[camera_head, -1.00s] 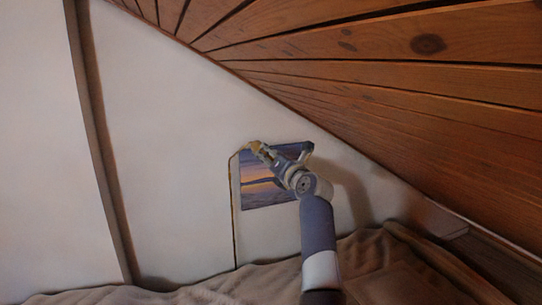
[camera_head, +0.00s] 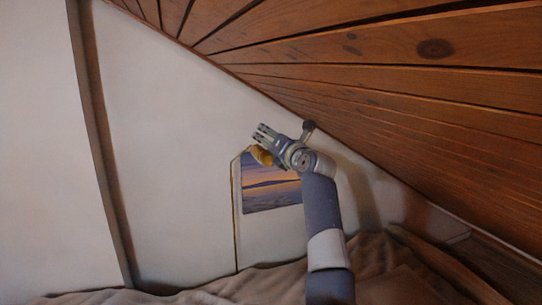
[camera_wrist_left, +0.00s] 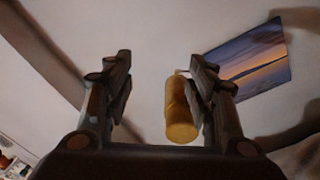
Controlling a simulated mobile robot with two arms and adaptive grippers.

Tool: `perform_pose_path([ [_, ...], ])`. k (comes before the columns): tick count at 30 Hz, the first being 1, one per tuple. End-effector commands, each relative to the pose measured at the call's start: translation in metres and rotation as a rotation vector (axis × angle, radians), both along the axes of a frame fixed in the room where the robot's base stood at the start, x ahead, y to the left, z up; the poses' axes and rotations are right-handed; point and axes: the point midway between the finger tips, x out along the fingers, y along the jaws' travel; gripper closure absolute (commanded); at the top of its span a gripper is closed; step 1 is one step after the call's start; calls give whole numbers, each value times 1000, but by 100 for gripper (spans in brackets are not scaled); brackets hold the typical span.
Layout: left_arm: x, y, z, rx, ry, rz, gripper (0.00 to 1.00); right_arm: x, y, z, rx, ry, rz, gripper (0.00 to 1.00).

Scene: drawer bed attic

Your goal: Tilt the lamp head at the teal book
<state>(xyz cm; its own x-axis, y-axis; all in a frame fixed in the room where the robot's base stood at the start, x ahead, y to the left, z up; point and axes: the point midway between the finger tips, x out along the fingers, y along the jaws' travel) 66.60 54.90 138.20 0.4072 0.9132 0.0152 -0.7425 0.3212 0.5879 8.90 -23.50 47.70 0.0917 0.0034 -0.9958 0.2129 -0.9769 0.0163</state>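The lamp has a thin stem (camera_head: 236,215) that rises along the wall and bends at the top. Its yellow cylindrical lamp head (camera_head: 262,156) hangs at the top, just below my left gripper (camera_head: 260,133). In the left wrist view the lamp head (camera_wrist_left: 180,112) stands beside the inner side of the right-hand finger, which covers part of its edge. I cannot tell whether they touch. My left gripper (camera_wrist_left: 160,82) is open, with a wide gap between its fingers. The teal book is not in view. My right gripper is not in view.
A sunset picture (camera_head: 272,190) hangs on the white wall behind my arm. The sloped wooden ceiling (camera_head: 400,90) comes down close to my left wrist on the right. A bed with a brown cover (camera_head: 215,288) lies below. The wall to the left is clear.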

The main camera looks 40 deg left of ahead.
Motion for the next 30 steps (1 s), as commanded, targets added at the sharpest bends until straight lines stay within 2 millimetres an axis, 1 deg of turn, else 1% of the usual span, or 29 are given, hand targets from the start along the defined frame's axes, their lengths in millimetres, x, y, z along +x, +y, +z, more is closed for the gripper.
perform_pose_path([
  [1, 0, 1, 10, -1, -3, 0, 49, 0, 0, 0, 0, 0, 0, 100],
  [3, 0, 1, 20, -1, -2, -1, 49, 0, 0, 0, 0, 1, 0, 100],
  [7, 0, 2, 32, -2, 0, 0, 49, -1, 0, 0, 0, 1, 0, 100],
  [12, 0, 2, 37, -2, 3, 1, 49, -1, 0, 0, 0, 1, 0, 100],
  [19, 0, 1, 35, -2, 0, 0, 49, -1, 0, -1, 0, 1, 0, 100],
  [20, -1, 0, 33, -5, -5, 0, 49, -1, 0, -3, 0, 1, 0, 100],
  [23, -6, -10, 16, -28, -62, -1, 49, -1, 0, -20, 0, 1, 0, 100],
  [27, -22, -37, -20, -103, -231, -10, 49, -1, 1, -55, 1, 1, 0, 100],
  [30, -35, -58, -42, -169, -362, -22, 49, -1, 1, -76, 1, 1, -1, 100],
])
